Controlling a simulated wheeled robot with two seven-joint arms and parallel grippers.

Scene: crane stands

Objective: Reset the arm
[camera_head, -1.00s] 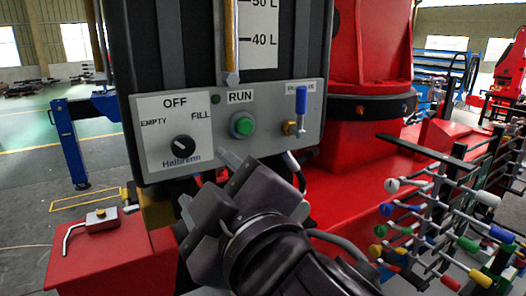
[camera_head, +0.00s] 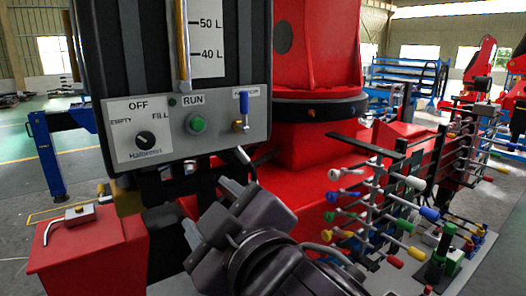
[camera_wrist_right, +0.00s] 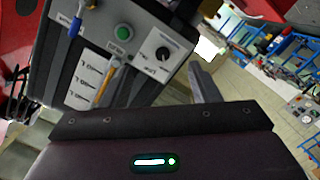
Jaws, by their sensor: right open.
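My right gripper (camera_head: 208,212) is open and empty in the head view, below the control panel (camera_head: 215,142) and apart from it. In the right wrist view one finger (camera_wrist_right: 205,85) points up toward the panel; I cannot make out the other clearly. The panel has a black selector knob (camera_head: 146,139) among OFF, EMPTY and FILL, a green RUN button (camera_head: 197,124), and a blue-handled valve (camera_head: 242,102) with its handle upright. The knob (camera_wrist_right: 162,53) and button (camera_wrist_right: 124,32) also show in the right wrist view. My left gripper is out of view.
A red box (camera_head: 88,246) with a small lever unit (camera_head: 79,214) stands at lower left. A rack of colored-knob levers (camera_head: 385,205) stands at right, beside the red crane base (camera_head: 310,150). Open floor shows at far left.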

